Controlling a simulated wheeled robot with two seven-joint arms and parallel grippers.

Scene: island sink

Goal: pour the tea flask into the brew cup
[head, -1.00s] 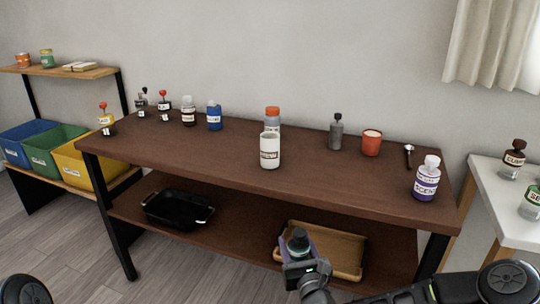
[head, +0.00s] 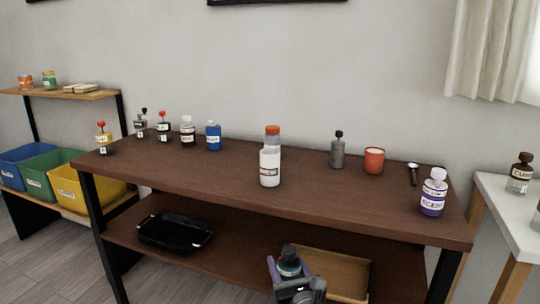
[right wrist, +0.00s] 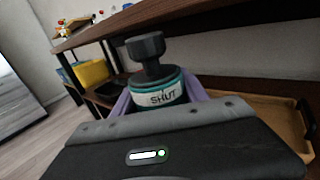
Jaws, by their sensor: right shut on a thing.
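My right gripper (head: 288,268) is shut on a small flask (head: 289,262) with a dark stopper and a teal band. It is held upright in front of the table's lower shelf. In the right wrist view the flask (right wrist: 160,92) stands between the purple fingers, with a white label that seems to read "SHUT". A white cup (head: 269,168) with a label too small to read stands in the middle of the table top, in front of an orange-capped bottle (head: 272,136). I cannot tell for sure that it is the brew cup. My left gripper is out of view.
The brown table top (head: 340,203) holds several small bottles at the left. A grey bottle (head: 337,152), a red cup (head: 374,160), a spoon (head: 413,174) and a purple bottle (head: 433,194) stand right. Below are a black tray (head: 174,232) and a wooden tray (head: 340,270).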

